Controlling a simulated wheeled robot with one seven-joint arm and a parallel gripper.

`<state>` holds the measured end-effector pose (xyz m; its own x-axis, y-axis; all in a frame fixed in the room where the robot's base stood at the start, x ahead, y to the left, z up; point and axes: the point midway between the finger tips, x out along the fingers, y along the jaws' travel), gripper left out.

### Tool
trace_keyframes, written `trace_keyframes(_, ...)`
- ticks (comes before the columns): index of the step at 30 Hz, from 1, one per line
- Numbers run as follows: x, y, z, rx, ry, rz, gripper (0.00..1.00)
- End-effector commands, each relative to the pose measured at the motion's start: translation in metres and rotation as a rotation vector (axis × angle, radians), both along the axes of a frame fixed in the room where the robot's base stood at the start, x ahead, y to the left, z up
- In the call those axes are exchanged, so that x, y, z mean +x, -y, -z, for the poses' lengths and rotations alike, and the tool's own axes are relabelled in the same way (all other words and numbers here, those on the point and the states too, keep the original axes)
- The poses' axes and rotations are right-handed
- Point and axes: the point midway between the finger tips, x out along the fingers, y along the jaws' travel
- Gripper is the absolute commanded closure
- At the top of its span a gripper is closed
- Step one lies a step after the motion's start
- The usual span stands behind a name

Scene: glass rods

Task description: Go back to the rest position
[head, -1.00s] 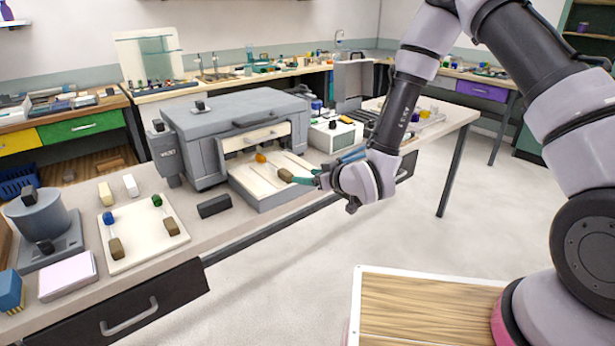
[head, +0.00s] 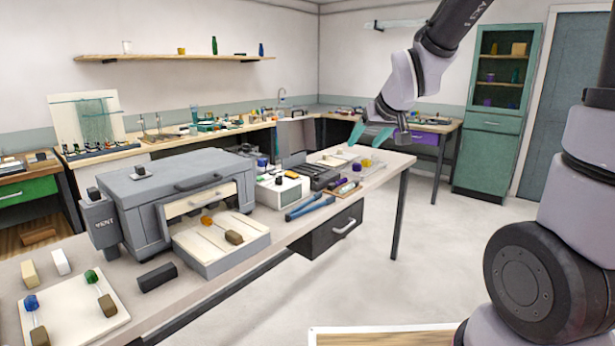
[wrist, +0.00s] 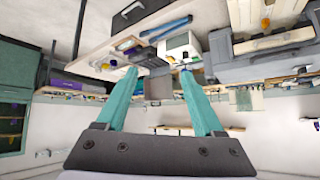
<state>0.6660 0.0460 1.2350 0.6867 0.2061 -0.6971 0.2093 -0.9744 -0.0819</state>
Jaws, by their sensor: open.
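My gripper (head: 370,134) is open and empty, with teal fingers. In the head view it hangs in the air over the far right end of the workbench, apart from everything. In the wrist view its two fingers (wrist: 158,82) are spread with nothing between them. The grey oven-like box (head: 175,190) stands on the bench with its front tray (head: 222,262) out. A rod with an orange end and a brown end (head: 234,237) lies on that tray.
A white board (head: 75,318) holding rods with blue and green ends lies at the front left of the bench. Blue tongs (head: 310,207) and a white box (head: 283,190) are right of the oven. The floor (head: 370,270) is clear. A green cabinet (head: 495,115) stands behind.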

Motion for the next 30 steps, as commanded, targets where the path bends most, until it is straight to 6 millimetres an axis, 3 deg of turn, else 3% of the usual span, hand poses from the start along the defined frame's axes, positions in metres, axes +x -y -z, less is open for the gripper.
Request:
trace_keyframes(1,-0.014,0.017,-0.018,0.016,-0.01,0.046,0.31)
trace_keyframes(6,-0.072,0.063,-0.057,0.089,-0.092,0.197,0.31)
trace_keyframes(10,-0.122,0.087,-0.077,0.162,-0.154,0.294,0.31)
trace_keyframes(15,-0.173,0.101,-0.09,0.248,-0.214,0.374,0.31)
trace_keyframes(21,-0.197,0.104,-0.093,0.29,-0.248,0.406,0.31)
trace_keyframes(30,-0.197,0.104,-0.092,0.291,-0.251,0.406,0.31)
